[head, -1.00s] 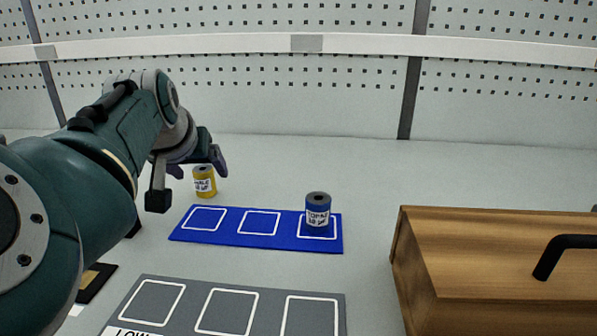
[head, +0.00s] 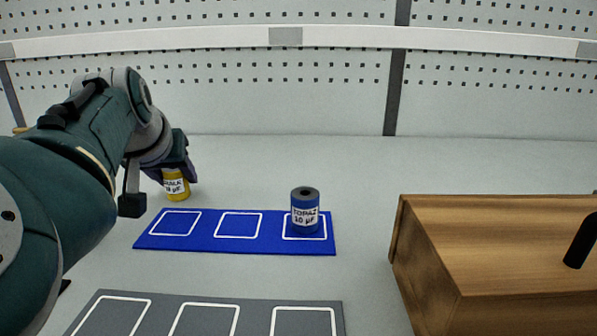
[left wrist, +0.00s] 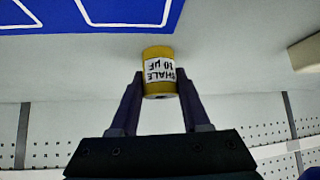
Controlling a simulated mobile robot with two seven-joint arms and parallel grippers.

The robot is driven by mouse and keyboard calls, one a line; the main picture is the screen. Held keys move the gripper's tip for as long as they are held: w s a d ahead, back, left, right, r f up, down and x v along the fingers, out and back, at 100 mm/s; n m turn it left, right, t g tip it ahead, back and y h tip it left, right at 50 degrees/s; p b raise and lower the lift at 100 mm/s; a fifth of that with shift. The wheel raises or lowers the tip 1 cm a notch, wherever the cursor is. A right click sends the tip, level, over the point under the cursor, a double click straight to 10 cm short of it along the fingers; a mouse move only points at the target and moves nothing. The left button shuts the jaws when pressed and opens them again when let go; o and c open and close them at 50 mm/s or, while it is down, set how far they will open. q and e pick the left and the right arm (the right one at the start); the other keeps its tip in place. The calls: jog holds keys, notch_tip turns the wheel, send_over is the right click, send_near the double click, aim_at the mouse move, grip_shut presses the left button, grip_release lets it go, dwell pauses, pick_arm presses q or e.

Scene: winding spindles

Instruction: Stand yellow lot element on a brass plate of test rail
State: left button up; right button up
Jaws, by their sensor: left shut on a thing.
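The yellow lot element (head: 177,188) is a small upright cylinder with a white label, standing on the table just behind the left end of the blue mat. My left gripper (left wrist: 161,83) is shut on it, with one dark finger on each side in the left wrist view; its label shows upside down there, reading "HALE 10 µF" in part. In the head view my left gripper (head: 174,175) covers the element's top. No brass plate or test rail can be made out. My right gripper is not in view.
A blue mat (head: 208,246) with white squares bears a blue cylinder (head: 305,208) labelled TOPAZ on its right square. A grey mat (head: 257,316) with white squares lies in front. A wooden box (head: 500,245) with a black handle stands at the right. The table behind is clear.

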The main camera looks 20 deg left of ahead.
pick_arm(q)
grip_shut()
